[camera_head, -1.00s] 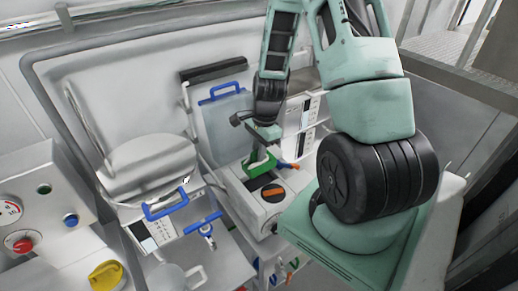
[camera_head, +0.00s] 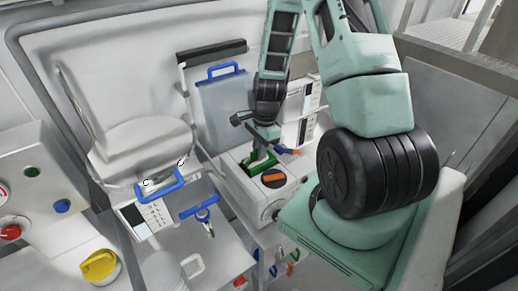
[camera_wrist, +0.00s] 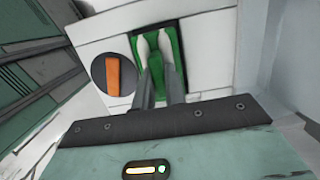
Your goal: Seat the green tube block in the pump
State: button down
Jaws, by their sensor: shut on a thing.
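The pump (camera_head: 254,200) is a white box with a dark opening in its top and a black dial with an orange handle (camera_head: 273,178). The green tube block (camera_head: 257,167) sits low in that opening, mostly inside it. My gripper (camera_head: 262,150) points down over the pump and is shut on the block. In the wrist view the block (camera_wrist: 181,72) lies inside the opening between white edges of the pump (camera_wrist: 95,28), with pale pieces between the fingers (camera_wrist: 160,82). The fingers and the pump's walls hide its lower part, so I cannot tell whether it touches the bottom.
A pale panel with a blue handle (camera_head: 224,70) stands behind the pump. An orange-and-blue fitting (camera_head: 287,151) is close to its right. A blue clamp (camera_head: 201,210) and a yellow knob (camera_head: 99,265) are on the left. Coloured hooks (camera_head: 291,262) hang below the pump.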

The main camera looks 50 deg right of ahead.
aim_at(266, 155)
jog(key=shift+f, duration=0.45)
jog(key=c, duration=1.4)
grip_release()
jog(key=shift+o, duration=0.2)
jog(key=shift+r, duration=0.1)
notch_tip(266, 155, up, 17)
jog(key=d+b, duration=0.2)
jog(key=shift+s+d+b, duration=0.25)
jog(key=shift+s+b, duration=0.05)
jog(key=shift+b, duration=0.1)
